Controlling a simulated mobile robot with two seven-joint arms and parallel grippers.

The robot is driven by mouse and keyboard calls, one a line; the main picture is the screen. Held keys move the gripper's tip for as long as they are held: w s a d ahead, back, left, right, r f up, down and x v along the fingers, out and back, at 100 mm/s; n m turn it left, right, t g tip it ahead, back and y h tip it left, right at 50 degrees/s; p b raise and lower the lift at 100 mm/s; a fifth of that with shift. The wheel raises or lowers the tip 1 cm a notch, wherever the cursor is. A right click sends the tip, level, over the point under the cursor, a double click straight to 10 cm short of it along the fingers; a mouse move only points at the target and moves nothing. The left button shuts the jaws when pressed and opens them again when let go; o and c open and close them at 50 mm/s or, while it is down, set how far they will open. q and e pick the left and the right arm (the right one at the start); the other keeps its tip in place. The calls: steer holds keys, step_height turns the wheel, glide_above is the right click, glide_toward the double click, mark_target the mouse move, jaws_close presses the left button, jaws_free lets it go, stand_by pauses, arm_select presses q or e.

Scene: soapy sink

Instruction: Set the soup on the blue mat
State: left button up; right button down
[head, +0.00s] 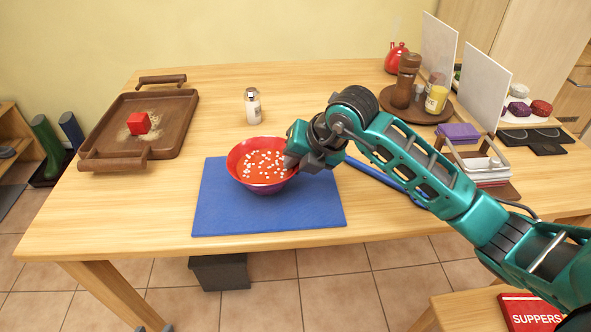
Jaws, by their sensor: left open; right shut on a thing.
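The bowl is upright over the middle of the blue mat (218,216). I cannot tell whether its base touches the mat. My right gripper (291,158) is shut on the bowl's right rim, and the fingers partly hide that edge. My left gripper is not in the head view.
A brown tray (172,118) with a red block (139,123) lies at the left. A shaker (253,106) stands behind the mat. A round board with a pepper mill (406,80) is at the back right. The table left of the mat is clear.

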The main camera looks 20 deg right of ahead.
steer(key=shift+f, duration=0.8)
steer(key=shift+f, duration=0.1)
steer(key=c, duration=1.6)
jaws_free()
steer(key=shift+f, duration=0.15)
steer(key=o, duration=0.5)
steer(key=shift+c, duration=0.2)
steer(key=shift+r, duration=0.35)
steer(key=p+v, duration=0.2)
steer(key=v, duration=0.9)
steer(key=shift+s+r, duration=0.25)
steer(key=shift+s, duration=0.05)
